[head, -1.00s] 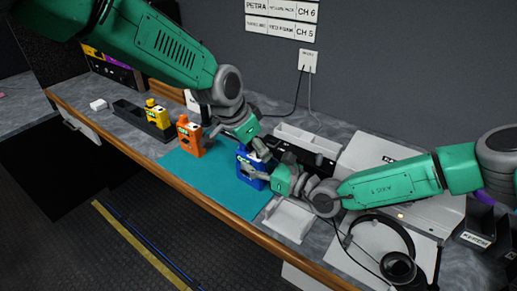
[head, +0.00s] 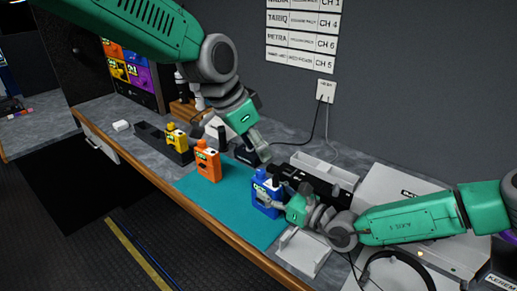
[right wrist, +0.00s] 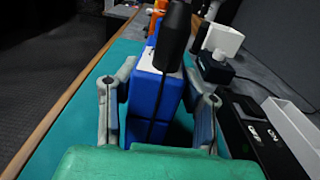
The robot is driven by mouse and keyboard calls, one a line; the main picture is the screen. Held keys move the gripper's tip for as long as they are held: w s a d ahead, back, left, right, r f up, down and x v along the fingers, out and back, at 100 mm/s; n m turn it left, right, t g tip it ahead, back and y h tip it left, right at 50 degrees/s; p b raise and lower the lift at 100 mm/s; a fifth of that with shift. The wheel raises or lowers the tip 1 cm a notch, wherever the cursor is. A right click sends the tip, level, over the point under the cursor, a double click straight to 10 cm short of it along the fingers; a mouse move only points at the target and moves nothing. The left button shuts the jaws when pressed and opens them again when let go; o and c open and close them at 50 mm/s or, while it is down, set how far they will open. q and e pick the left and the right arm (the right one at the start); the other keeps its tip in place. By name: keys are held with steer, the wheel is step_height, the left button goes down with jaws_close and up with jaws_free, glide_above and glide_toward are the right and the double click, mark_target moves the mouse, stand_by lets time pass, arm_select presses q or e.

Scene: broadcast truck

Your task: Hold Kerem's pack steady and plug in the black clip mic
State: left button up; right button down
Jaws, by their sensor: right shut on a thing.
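A blue pack (head: 266,196) stands on the teal mat (head: 205,190) in the head view. My right gripper (head: 272,203) is shut on its lower part. In the right wrist view the blue pack (right wrist: 158,92) is upright between my two fingers. A black rounded piece (right wrist: 175,35) with a thin dark line below it shows in front of the pack's top; I cannot tell whether it is the clip mic. My left gripper (head: 262,153) is just above and behind the blue pack, apart from it. Its fingers are too small to tell open from shut.
An orange pack (head: 207,164) stands at the mat's left end. A yellow pack (head: 177,138) stands in a dark tray beyond it. A white divided tray (head: 325,170) and a white stand (head: 303,254) are close to my right gripper. Headphones (head: 398,268) lie at the lower right.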

steer(key=shift+s+f, duration=0.15)
steer(key=shift+f, duration=0.2)
steer(key=c, duration=1)
jaws_free()
steer(key=shift+o, duration=0.2)
steer(key=shift+r, duration=0.1)
